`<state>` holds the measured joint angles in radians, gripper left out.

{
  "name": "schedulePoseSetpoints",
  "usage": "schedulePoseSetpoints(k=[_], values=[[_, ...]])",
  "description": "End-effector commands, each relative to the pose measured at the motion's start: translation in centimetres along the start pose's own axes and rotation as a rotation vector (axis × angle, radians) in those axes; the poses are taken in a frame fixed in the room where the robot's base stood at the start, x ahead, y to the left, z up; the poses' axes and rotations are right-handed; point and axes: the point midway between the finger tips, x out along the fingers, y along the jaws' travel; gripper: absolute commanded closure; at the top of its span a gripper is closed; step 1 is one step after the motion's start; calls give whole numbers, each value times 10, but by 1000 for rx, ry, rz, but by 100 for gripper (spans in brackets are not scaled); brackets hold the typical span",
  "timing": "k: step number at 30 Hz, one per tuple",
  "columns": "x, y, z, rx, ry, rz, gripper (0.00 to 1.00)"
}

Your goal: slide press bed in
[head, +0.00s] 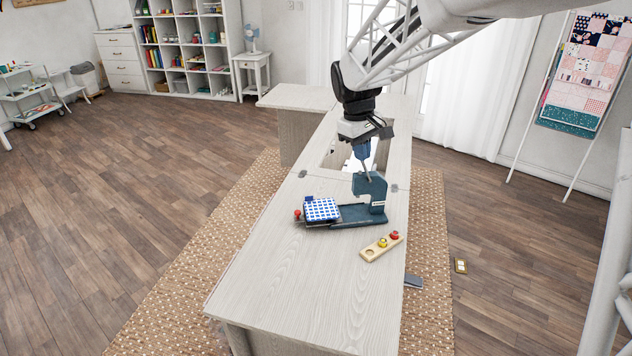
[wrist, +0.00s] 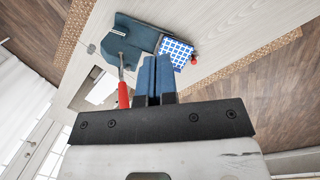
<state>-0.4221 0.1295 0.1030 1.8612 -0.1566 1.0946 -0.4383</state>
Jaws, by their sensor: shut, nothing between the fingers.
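The dark teal press (head: 371,190) stands on the pale cabinet top. Its bed, with a blue-and-white checked pad (head: 321,209), sits out at the left end of the press base (head: 358,216), clear of the upright head. A red knob (head: 297,214) is at the bed's left edge. My gripper (head: 361,153) is above and behind the press head, pointing down, its blue fingers together and empty. In the wrist view, the fingers (wrist: 156,62) are closed, the checked pad (wrist: 176,51) lies beyond them, and a red handle (wrist: 123,95) on a metal lever is just left of them.
A wooden holder (head: 373,252) with a yellow and a red piece lies in front of the press. A rectangular opening (head: 343,150) in the cabinet top is behind the press. The front cabinet top (head: 300,290) is clear.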

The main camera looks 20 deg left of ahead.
Motion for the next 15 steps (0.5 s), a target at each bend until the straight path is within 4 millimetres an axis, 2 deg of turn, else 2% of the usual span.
schedulePoseSetpoints(k=[1,3,15], values=[[5,-2,-16,-27,-8,0,100],[11,-5,-36,-61,-18,1,100],[52,-33,-146,-260,-73,9,100]])
